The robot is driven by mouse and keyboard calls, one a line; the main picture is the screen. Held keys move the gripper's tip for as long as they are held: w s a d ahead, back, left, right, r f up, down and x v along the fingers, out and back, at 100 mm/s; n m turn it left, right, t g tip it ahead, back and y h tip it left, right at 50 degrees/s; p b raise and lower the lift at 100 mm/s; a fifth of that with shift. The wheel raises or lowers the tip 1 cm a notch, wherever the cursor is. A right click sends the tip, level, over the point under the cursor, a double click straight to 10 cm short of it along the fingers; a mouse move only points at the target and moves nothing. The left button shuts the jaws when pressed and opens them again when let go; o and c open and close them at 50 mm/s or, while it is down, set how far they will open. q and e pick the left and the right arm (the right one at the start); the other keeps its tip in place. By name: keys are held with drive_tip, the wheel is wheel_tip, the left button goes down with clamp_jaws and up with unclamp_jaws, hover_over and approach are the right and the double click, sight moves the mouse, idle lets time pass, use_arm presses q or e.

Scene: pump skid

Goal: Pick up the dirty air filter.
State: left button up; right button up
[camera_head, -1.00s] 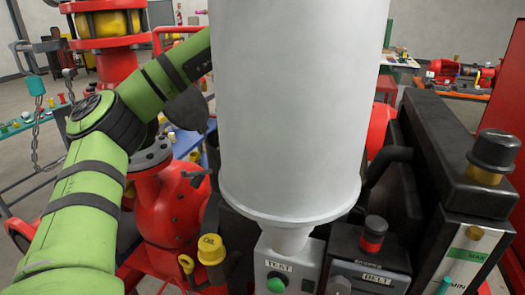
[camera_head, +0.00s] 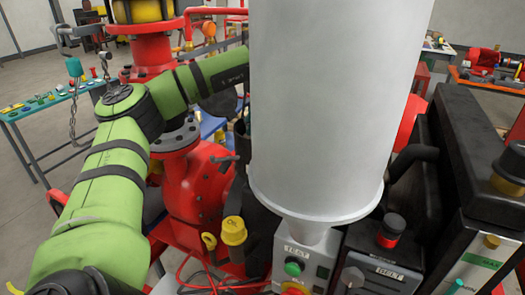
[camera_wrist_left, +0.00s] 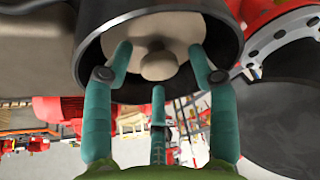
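A beige disc with a round knob in its middle, which looks like the dirty air filter (camera_wrist_left: 157,66), sits inside a black round housing (camera_wrist_left: 222,38) in the left wrist view. My left gripper (camera_wrist_left: 159,74) has teal fingers spread open in front of it. Two fingertips reach the rim area on either side of the knob and the third is below it; I cannot tell whether they touch. In the head view my green left arm passes behind a large white cylinder (camera_head: 320,110), which hides the gripper and the filter.
The white cylinder ends in a funnel above a grey test box (camera_head: 294,262) and a belt box (camera_head: 372,272). A red pump body (camera_head: 197,180) and a yellow oil cap (camera_head: 233,231) are close to my left arm. A side table (camera_head: 40,115) with small parts stands at left.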

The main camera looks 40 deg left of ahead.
use_arm(q)
drive_tip(key=c, duration=0.7)
clamp_jaws()
drive_tip(key=shift+r, duration=0.1)
use_arm(e)
drive_tip(key=shift+s+d+f, duration=0.1)
drive_tip(key=shift+s, duration=1.1)
